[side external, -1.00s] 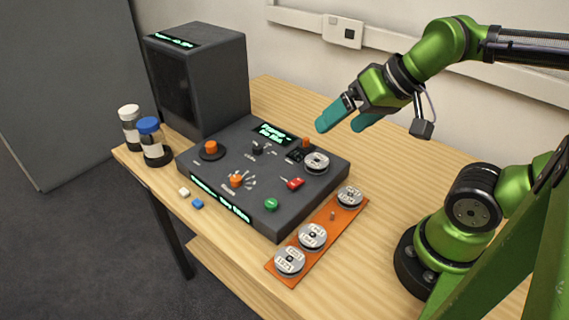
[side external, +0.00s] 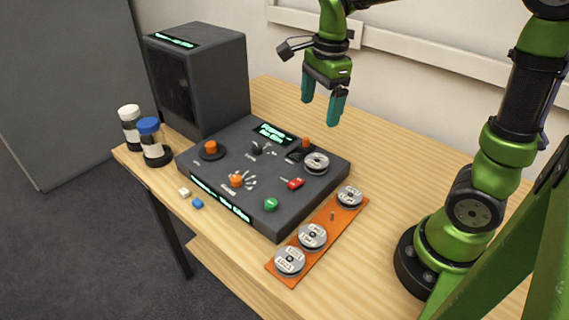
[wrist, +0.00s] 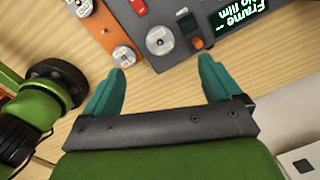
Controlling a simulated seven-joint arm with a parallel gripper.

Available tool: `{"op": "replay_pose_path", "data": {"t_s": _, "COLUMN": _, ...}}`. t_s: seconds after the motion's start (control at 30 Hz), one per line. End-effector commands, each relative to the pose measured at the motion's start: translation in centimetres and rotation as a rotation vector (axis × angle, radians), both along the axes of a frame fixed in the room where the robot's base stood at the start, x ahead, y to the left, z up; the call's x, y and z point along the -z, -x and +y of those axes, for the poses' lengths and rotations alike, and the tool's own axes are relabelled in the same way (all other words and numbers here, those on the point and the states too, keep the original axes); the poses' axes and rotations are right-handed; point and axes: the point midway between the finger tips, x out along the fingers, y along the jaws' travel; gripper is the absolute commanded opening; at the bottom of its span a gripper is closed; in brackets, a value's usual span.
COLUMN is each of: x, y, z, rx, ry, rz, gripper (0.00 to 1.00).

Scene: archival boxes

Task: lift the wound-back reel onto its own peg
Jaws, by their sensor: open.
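A silver reel (side external: 317,162) sits on the right back corner of the dark console (side external: 222,168); it also shows in the wrist view (wrist: 160,41). The orange peg board (side external: 327,222) lies on the table in front of the console. It carries a reel (side external: 349,196) at its far end and two labelled reels (side external: 312,236) (side external: 289,260) at the near end. A bare peg (side external: 333,215) stands between them. My gripper (side external: 320,112) points down, open and empty, above and behind the console reel. In the wrist view the reel lies just beyond the gap between the fingers (wrist: 165,60).
An orange knob (side external: 306,143) stands close behind the console reel. A red switch (side external: 295,183) and green button (side external: 271,204) are nearby. A tall dark cabinet (side external: 215,85) and two bottles (side external: 153,140) stand left.

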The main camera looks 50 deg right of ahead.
Motion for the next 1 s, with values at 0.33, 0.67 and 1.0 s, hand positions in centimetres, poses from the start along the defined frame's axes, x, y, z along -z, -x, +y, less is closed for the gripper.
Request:
{"op": "replay_pose_path", "data": {"t_s": 0.33, "x": -1.1, "y": -0.3, "z": -1.1, "rx": 0.649, "ry": 0.002, "rz": 0.079, "gripper": 0.92}}
{"op": "replay_pose_path", "data": {"t_s": 0.67, "x": 3.9, "y": -0.2, "z": -1.1, "rx": 0.685, "ry": 0.002, "rz": 0.086, "gripper": 0.92}}
{"op": "replay_pose_path", "data": {"t_s": 1.0, "x": 9.9, "y": -0.2, "z": -1.1, "rx": 0.684, "ry": 0.0, "rz": 0.082, "gripper": 0.92}}
